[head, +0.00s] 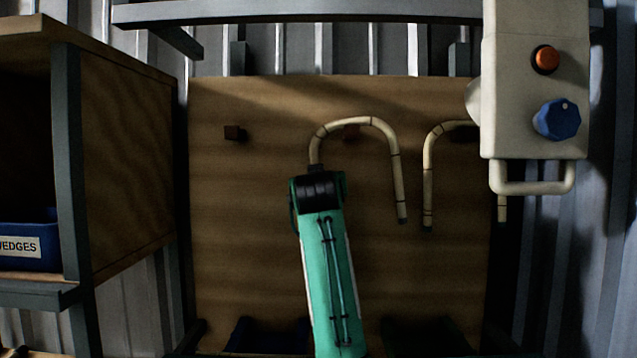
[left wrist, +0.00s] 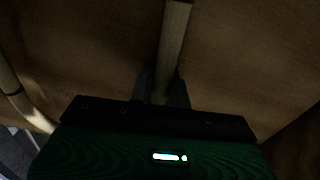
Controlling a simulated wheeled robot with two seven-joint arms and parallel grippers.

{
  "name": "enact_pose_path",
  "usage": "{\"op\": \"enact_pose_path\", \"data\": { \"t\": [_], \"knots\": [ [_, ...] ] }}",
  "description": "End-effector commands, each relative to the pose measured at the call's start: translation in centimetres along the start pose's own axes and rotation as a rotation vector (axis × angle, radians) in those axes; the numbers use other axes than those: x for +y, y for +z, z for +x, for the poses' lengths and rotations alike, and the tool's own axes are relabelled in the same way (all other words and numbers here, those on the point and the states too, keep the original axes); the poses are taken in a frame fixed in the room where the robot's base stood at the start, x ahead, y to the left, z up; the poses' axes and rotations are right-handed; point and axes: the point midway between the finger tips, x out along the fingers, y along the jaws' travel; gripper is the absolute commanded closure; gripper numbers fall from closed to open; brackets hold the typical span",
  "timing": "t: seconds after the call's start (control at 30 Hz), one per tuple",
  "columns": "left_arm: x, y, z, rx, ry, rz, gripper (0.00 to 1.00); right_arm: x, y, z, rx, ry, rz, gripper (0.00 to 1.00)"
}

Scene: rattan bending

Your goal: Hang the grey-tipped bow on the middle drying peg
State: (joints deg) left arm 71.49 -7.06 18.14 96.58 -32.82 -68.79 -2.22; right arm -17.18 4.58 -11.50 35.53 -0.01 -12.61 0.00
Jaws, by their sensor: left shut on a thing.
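The held bow (head: 378,124) is a pale U-shaped cane with dark bands, its arch upward and its free leg hanging to a dark greyish tip. My left gripper (head: 316,172) is shut on its left leg near the lower end, hiding that end. In the left wrist view the cane (left wrist: 174,40) runs up from between the fingers (left wrist: 163,92). The middle drying peg (head: 351,131) shows just under the arch, inside the U. I cannot tell whether the bow touches it or is in front of it. My right gripper is not in view.
A second bow (head: 429,165) hangs at the right peg, partly behind a cream box (head: 535,90) with an orange button and blue knob. The left peg (head: 234,133) is bare. A wooden shelf (head: 125,150) with a blue wedges bin (head: 30,245) stands left.

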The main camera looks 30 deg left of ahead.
Motion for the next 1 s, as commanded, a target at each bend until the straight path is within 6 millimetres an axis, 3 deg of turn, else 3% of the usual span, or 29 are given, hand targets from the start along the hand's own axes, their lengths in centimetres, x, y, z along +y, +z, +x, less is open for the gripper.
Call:
{"op": "enact_pose_path", "data": {
  "t": [0.33, 0.37, 0.47, 0.5, 0.83, 1.0],
  "knots": [
    [0.0, 0.0, 0.0, 0.0, 0.0, 0.0, 1.0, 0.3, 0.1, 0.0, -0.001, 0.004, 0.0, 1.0],
    [0.0, 0.0, 0.0, 0.0, 0.0, 0.0, 0.78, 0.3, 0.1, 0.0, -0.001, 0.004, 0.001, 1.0],
    [0.0, 0.0, 0.0, 0.0, 0.0, 0.0, 0.59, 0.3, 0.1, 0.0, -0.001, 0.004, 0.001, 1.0],
    [0.0, 0.0, 0.0, 0.0, 0.0, 0.0, 0.57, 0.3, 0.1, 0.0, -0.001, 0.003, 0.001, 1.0],
    [0.0, 0.1, -0.4, 0.001, 0.001, 0.0, 0.57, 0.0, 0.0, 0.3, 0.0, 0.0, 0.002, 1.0],
    [0.0, 0.4, -2.8, 0.003, 0.002, -0.002, 0.57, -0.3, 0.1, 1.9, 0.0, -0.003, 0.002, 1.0]
  ]
}}
